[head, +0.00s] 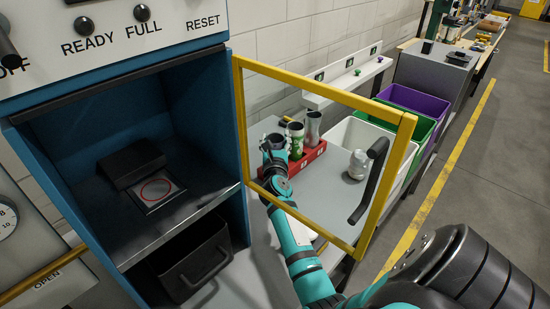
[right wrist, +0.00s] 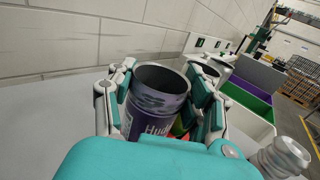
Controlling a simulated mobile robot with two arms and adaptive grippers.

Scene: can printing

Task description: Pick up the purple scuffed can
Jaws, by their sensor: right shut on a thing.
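The purple scuffed can (right wrist: 152,118) stands between the fingers of my right gripper (right wrist: 162,92) in the right wrist view. It is open at the top, with pale scuffs around its rim and white lettering. In the head view the can (head: 274,140) shows small beyond my right gripper (head: 272,158), seen through the yellow-framed door. The gripper is shut on the can from both sides. The can looks upright at the left end of the red rack (head: 310,158); I cannot tell whether its base is lifted. My left gripper is out of view.
A green-and-white can (head: 296,140) and a grey can (head: 312,128) stand in the red rack. The yellow door frame (head: 243,125) is open around my arm. White, green and purple bins stand to the right.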

